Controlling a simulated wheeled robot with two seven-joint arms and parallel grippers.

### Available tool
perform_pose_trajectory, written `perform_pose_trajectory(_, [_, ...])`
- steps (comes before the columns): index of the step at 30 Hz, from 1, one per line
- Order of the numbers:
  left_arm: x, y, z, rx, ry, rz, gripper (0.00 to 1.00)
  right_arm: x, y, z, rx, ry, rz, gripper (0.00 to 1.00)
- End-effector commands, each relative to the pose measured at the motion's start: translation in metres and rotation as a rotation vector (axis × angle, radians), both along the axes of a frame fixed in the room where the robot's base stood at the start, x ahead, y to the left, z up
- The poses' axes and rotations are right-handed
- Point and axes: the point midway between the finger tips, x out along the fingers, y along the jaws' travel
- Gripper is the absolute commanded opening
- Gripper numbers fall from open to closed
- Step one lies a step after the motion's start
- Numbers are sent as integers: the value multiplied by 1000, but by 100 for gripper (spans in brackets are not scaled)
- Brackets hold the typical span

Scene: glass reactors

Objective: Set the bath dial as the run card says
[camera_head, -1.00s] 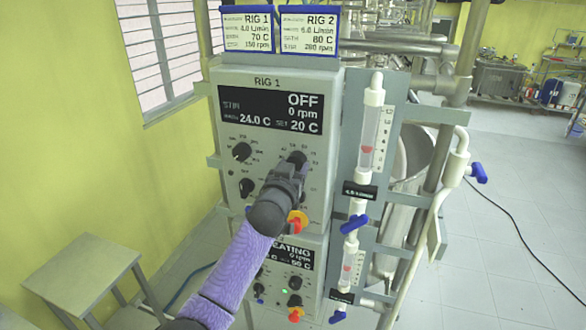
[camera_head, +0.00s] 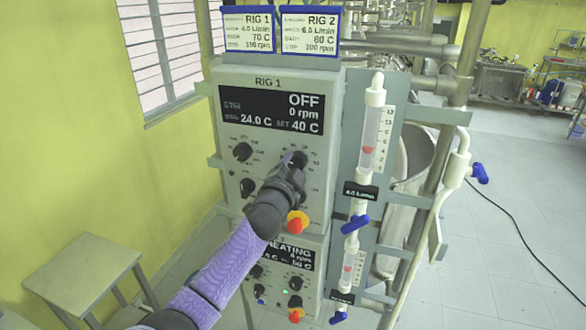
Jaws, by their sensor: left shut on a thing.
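The Rig 1 control box (camera_head: 228,86) stands upright in the middle of the head view. Its display (camera_head: 271,108) reads OFF, 0 rpm, 24.0 C and SET 40 C. The run cards (camera_head: 281,30) sit on top: Rig 1 lists bath 70 C, Rig 2 lists bath 80 C. My left gripper (camera_head: 295,163) is at the bath dial (camera_head: 299,158), the upper right dial on the panel, and is shut on it. The gripper and wrist hide part of the dial and its scale. My right gripper is not in view.
Two other black knobs (camera_head: 243,152) sit on the panel's left side. A red-and-yellow stop button (camera_head: 297,222) is just below my wrist. A lower box (camera_head: 300,257) shows HEATING. Flow tubes (camera_head: 371,135) with blue valves stand close on the right. A stool (camera_head: 85,272) is lower left.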

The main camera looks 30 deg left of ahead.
Motion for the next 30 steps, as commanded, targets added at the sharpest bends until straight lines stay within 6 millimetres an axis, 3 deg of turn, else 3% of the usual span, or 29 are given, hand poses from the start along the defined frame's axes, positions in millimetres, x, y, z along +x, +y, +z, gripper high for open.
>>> perform_pose_trajectory(30, [0,1,2,938,228,0,0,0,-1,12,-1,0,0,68])
